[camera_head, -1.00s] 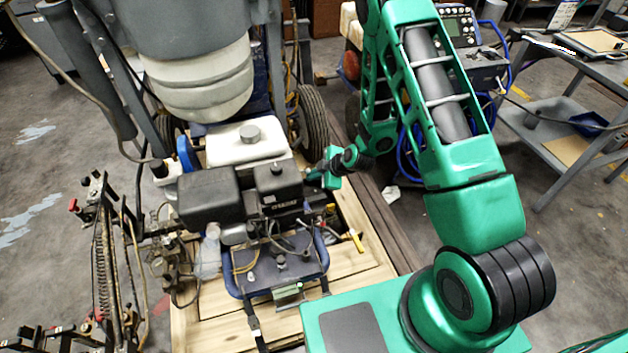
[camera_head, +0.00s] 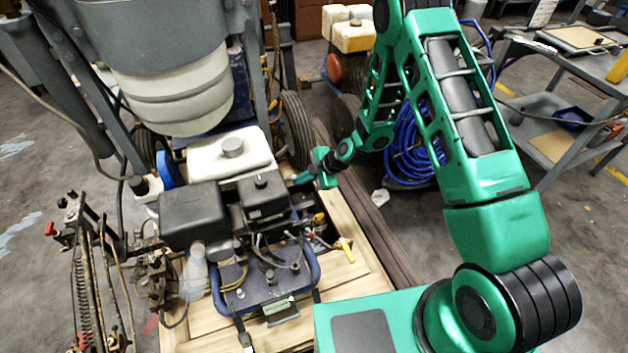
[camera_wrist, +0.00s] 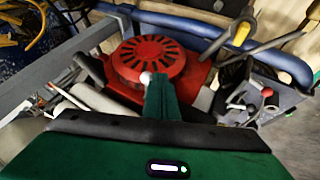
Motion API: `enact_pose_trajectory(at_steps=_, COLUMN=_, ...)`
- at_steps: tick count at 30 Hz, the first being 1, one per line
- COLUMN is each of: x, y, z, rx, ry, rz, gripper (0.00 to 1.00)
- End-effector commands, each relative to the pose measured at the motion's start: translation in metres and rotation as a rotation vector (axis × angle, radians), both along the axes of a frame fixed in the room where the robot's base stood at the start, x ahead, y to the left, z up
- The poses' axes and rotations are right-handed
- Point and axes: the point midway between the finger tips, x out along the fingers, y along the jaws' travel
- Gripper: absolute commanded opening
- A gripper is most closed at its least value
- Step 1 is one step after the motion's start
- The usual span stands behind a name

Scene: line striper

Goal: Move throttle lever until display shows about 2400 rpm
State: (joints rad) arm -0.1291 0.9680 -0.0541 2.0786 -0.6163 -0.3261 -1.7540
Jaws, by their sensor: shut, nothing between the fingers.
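The engine (camera_head: 262,190) with a black top and white tank sits on the striper. A small greenish display (camera_head: 279,306) is at the front of the machine; its digits are too small to read. My gripper (camera_head: 303,180) is at the engine's right side, its tips partly hidden by the engine. In the wrist view my gripper (camera_wrist: 160,82) is shut and empty, pointing at the red round engine cover (camera_wrist: 150,57). A small white knob (camera_wrist: 145,77) shows just left of the fingertips; I cannot tell whether they touch. I cannot tell for certain which part is the throttle lever.
A yellow-handled lever (camera_head: 347,250) stands right of the engine, and shows in the wrist view (camera_wrist: 241,34). A red knob (camera_wrist: 267,92) is on a panel at right. A blue frame tube (camera_head: 312,265) curves around the front. A grey workbench (camera_head: 560,95) stands at right.

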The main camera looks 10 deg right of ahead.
Motion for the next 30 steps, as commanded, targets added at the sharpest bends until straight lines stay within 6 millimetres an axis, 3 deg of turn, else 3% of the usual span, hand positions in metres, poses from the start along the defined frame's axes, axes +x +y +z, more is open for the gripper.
enact_pose_trajectory(at_steps=9, x=0.017, y=-0.002, z=0.0, rx=0.001, ry=-0.002, rz=0.072, gripper=0.0)
enact_pose_trajectory(at_steps=30, x=0.005, y=0.006, z=0.0, rx=0.002, ry=0.0, rz=0.072, gripper=0.0)
